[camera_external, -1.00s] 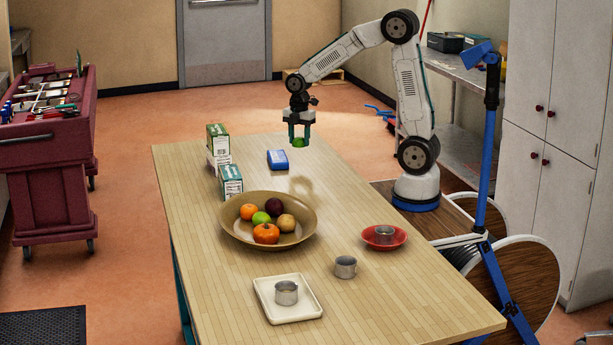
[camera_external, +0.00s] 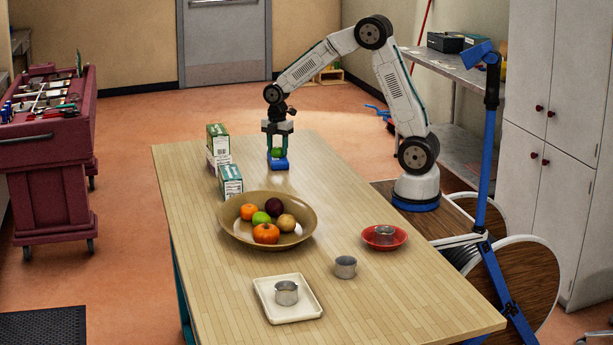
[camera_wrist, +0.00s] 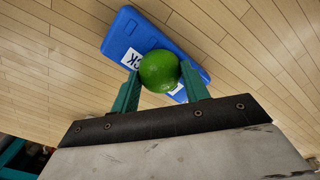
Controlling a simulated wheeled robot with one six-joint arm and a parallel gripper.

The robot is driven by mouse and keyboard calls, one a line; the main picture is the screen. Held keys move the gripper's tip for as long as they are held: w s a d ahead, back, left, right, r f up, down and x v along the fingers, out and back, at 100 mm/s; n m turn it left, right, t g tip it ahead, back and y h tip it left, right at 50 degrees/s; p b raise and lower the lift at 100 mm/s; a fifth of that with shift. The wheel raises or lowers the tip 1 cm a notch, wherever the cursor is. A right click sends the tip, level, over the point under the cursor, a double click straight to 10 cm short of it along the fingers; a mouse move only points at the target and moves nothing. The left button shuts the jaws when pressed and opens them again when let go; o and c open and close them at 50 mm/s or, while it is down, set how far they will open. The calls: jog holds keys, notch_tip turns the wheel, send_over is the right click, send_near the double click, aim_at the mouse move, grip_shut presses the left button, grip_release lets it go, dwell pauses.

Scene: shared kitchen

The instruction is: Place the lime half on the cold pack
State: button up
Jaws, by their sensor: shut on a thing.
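The lime half (camera_wrist: 159,70) is green and rounded. It is held between the two teal fingers of my gripper (camera_external: 277,149), which is shut on it. The cold pack (camera_external: 278,165) is a blue slab lying flat on the table, and the lime half (camera_external: 277,153) appears at or just above it. I cannot tell whether the lime half touches the pack.
The wooden table (camera_external: 340,215) carries a tan fruit bowl (camera_external: 228,228), small cartons (camera_external: 230,181) left of the pack, a red dish (camera_external: 370,241) with a metal cup, another metal cup (camera_external: 345,267), and a white tray (camera_external: 314,306) with a cup. The table right of the pack is clear.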

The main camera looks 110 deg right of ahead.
aim_at(278, 147)
jog(key=shift+f, duration=0.1)
jog(key=o, duration=1)
notch_tip(278, 147, up, 12)
jog(key=s+a+r+m, duration=0.1)
jog(key=a+r, duration=0.1)
jog(key=a, duration=0.4)
jog(key=s+a+r+m, duration=0.1)
jog(key=s+a+r, duration=0.1)
jog(key=a, duration=0.4)
jog(key=s+a+m, duration=0.2)
jog(key=s+a, duration=0.4)
jog(key=a, duration=0.1)
jog(key=s+a+f+m, duration=0.1)
jog(key=s+a+m, duration=0.1)
jog(key=s+a, duration=0.4)
jog(key=s+a+f+m+t, duration=0.1)
jog(key=s+a+m, duration=0.2)
jog(key=s+a, duration=0.4)
jog(key=shift+a+f, duration=0.2)
jog(key=shift+a, duration=0.5)
